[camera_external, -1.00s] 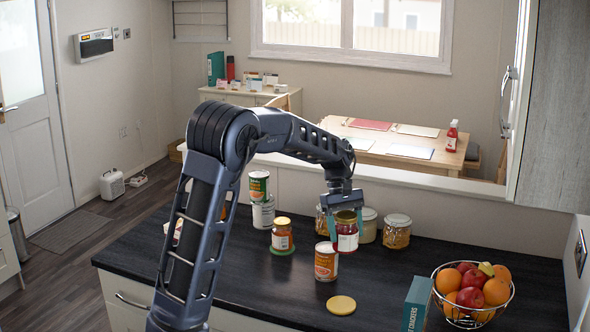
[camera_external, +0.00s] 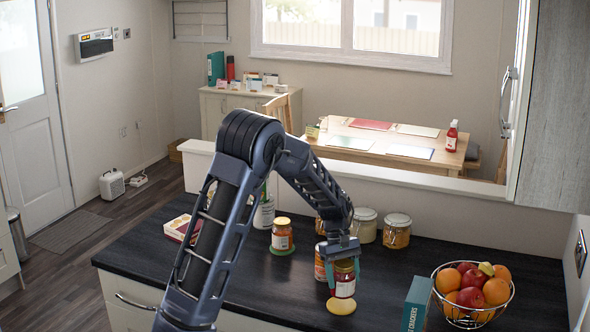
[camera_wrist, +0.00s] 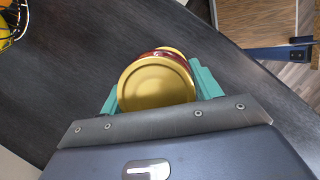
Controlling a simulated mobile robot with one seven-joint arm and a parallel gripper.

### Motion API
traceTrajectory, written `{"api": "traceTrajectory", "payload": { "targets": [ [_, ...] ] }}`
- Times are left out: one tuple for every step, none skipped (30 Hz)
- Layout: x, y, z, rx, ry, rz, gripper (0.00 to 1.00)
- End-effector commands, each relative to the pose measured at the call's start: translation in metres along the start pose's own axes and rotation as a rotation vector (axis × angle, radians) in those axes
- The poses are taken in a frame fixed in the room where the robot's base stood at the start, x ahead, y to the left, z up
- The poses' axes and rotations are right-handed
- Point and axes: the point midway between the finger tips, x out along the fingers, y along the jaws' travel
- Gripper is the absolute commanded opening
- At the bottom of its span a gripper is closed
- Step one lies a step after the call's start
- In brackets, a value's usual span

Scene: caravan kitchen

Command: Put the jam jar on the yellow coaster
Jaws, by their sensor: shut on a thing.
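The jam jar (camera_external: 343,287), dark red with a gold lid and pale label, is upright between the teal fingers of my gripper (camera_external: 345,272). My gripper is shut on it. The jar's gold lid (camera_wrist: 157,85) fills the middle of the wrist view. The yellow coaster (camera_external: 340,308) lies on the dark counter, directly below and slightly in front of the jar in the external view. The jar's base is very close to the coaster's far edge; I cannot tell whether they touch. In the wrist view, a yellow edge (camera_wrist: 174,51) shows beyond the lid, probably the coaster.
An orange-labelled can (camera_external: 320,264) stands just left of the held jar, partly hidden. A jar (camera_external: 282,236) sits on a green coaster further left. Other jars (camera_external: 397,232) stand behind. A blue-green cracker box (camera_external: 417,303) and wire fruit basket (camera_external: 473,318) are at right.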

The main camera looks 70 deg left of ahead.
Motion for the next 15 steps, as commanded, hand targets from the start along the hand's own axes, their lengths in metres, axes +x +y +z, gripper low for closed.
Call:
{"api": "traceTrajectory", "payload": {
  "targets": [
    [0.004,0.000,-0.002,-0.001,-0.001,-0.001,0.26],
    [0.008,-0.001,-0.003,-0.001,-0.002,-0.002,0.26],
    [0.013,-0.001,-0.005,-0.001,-0.002,-0.002,0.26],
    [0.016,-0.001,-0.006,-0.001,-0.002,-0.002,0.26],
    [0.020,0.000,-0.008,-0.002,-0.002,-0.001,0.26],
    [0.025,0.000,-0.011,-0.002,-0.002,-0.002,0.26],
    [0.029,0.000,-0.012,-0.002,-0.002,-0.002,0.26],
    [0.032,0.000,-0.013,-0.002,-0.002,-0.002,0.26],
    [0.034,0.000,-0.014,-0.001,-0.001,-0.001,0.26],
    [0.035,0.000,-0.015,-0.001,0.000,0.000,0.26],
    [0.035,0.000,-0.015,0.000,0.000,0.000,0.26],
    [0.035,0.000,-0.015,0.000,0.000,0.001,0.26],
    [0.035,0.000,-0.015,0.000,0.000,0.001,0.26],
    [0.035,0.000,-0.015,0.000,0.000,0.001,0.26],
    [0.035,0.000,-0.015,0.000,0.000,0.001,0.26]
  ]
}}
